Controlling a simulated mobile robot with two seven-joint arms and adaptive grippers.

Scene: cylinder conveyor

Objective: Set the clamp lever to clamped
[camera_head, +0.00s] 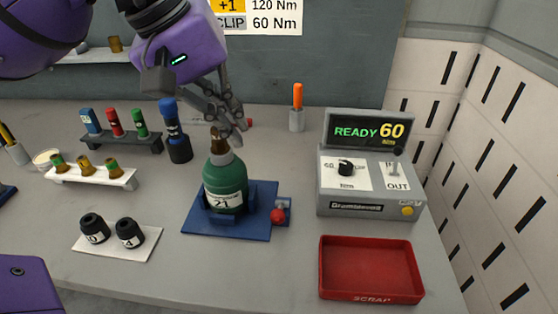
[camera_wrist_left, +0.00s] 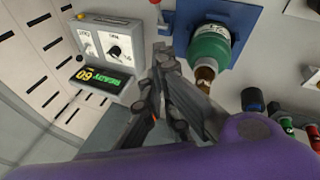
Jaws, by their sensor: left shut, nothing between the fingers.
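The clamp lever, with a red knob (camera_head: 278,215), is on a small block at the right side of a blue fixture (camera_head: 258,225). The frames do not clearly show which setting it is at. A green cylinder (camera_head: 226,180) with a brown neck and label 21 stands upright in the fixture. It also shows in the left wrist view (camera_wrist_left: 208,48). My left gripper (camera_head: 242,127) is shut and empty, above and behind the cylinder's neck, away from the lever. Its fingers (camera_wrist_left: 162,50) also show in the left wrist view. My right gripper is out of view.
A grey control box (camera_head: 340,210) reading READY 60 stands right of the fixture, with a red scrap tray (camera_head: 371,297) in front. A dark blue tool (camera_head: 178,148) and an orange-handled tool (camera_head: 297,95) stand behind. Two black sockets (camera_head: 111,232) are at left.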

